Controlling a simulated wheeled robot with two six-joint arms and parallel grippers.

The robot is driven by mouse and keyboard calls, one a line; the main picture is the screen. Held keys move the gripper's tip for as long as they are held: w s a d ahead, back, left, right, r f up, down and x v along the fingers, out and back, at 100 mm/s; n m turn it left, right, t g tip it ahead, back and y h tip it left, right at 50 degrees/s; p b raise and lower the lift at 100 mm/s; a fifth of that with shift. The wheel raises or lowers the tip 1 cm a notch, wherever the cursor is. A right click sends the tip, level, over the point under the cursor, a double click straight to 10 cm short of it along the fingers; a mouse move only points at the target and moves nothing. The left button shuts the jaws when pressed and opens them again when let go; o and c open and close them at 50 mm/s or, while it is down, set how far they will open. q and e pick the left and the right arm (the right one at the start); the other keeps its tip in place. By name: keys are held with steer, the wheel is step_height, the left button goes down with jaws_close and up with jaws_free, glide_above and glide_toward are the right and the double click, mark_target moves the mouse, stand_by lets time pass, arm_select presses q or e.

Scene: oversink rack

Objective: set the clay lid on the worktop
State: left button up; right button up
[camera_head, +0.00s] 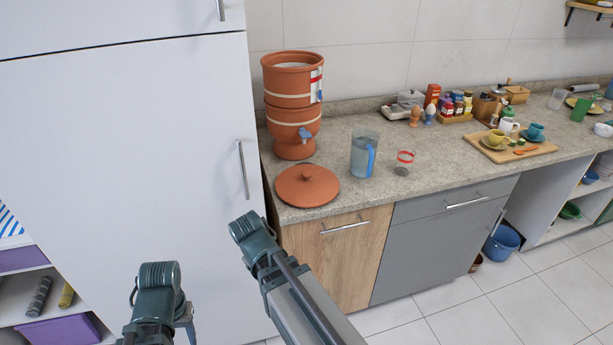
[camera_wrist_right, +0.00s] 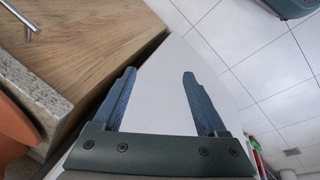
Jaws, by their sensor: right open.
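The clay lid (camera_head: 307,186) is a round terracotta disc with a small knob on top. It lies flat, knob up, on the stone worktop (camera_head: 345,200) near its front left corner, with nothing gripping it. Part of an orange-brown round shape, likely the lid, shows at the left edge of the right wrist view (camera_wrist_right: 12,122). The clay water filter (camera_head: 292,100) stands behind the lid with its top uncovered. My right gripper (camera_wrist_right: 160,75) is open and empty, beside the wooden cabinet front and apart from the lid. My left gripper's fingers do not show; only links of that arm do.
A water jug (camera_head: 363,155) and a red-banded glass (camera_head: 404,162) stand right of the lid. A tall white cabinet (camera_head: 130,150) borders the worktop on the left. A board with cups (camera_head: 510,152) lies farther right. Worktop in front of the jug is clear.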

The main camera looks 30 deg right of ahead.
steer(key=w+d+r+n+t+h+p, duration=0.1)
steer(key=w+d+r+n+t+h, duration=0.1)
steer(key=w+d+r+n, duration=0.25)
steer(key=n+t+h, duration=0.5)
steer(key=n+h, duration=0.1)
steer(key=n, duration=1)
glide_toward(306, 176)
steer(key=shift+s+a+r, duration=0.2)
steer(key=shift+s+a, duration=0.4)
steer(key=shift+s, duration=0.25)
steer(key=shift+n, duration=0.75)
steer(key=b+x, duration=0.1)
steer(key=x, duration=0.1)
steer(key=b+x, duration=0.1)
steer(key=x, duration=0.4)
steer(key=shift+w+d+r+b, duration=0.2)
steer(key=shift+w+b, duration=0.2)
steer(key=shift+w, duration=0.15)
steer(key=shift+w+d+f, duration=0.15)
steer(key=shift+w+d, duration=0.1)
steer(key=shift+d, duration=0.1)
steer(key=shift+f+b+x, duration=0.2)
steer(key=shift+b+x, duration=1)
steer(key=shift+x, duration=1.4)
steer(key=shift+a+r, duration=0.1)
jaws_close()
